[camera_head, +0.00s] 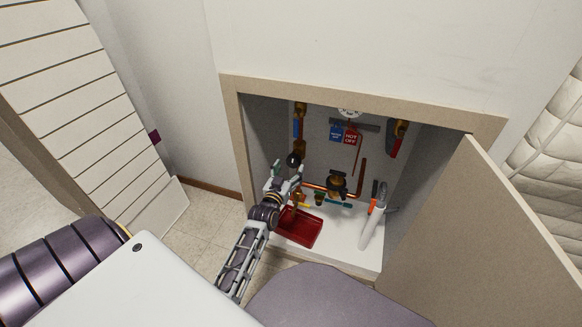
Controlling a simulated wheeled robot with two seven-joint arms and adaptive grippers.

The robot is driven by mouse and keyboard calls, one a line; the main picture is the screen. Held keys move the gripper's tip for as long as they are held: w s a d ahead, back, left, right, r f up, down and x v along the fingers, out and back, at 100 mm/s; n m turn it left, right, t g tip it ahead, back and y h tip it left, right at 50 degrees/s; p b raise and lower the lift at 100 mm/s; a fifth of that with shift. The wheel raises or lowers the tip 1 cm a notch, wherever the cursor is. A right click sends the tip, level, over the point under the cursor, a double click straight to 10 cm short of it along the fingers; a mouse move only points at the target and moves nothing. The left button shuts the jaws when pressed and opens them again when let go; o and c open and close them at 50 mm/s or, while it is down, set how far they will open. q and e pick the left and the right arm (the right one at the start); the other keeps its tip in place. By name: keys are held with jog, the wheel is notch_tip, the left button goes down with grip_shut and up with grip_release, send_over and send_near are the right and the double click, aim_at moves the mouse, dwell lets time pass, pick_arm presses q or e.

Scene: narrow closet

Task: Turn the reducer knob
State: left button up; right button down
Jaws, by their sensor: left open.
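A dark round knob (294,160), which looks like the reducer knob, sits on the brass pipework at the left inside the open wall cabinet. My left gripper (287,171) is inside the cabinet, open, with its fingertips just below and around the near side of this knob. I cannot tell whether they touch it. The gripper and wrist hide part of the pipes below the knob. My right gripper is out of view.
A dark brass fitting (337,183) sits right of the gripper. The cabinet door (480,235) stands open at the right.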

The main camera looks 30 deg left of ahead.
pick_arm(q)
jog(key=shift+v, duration=2.8)
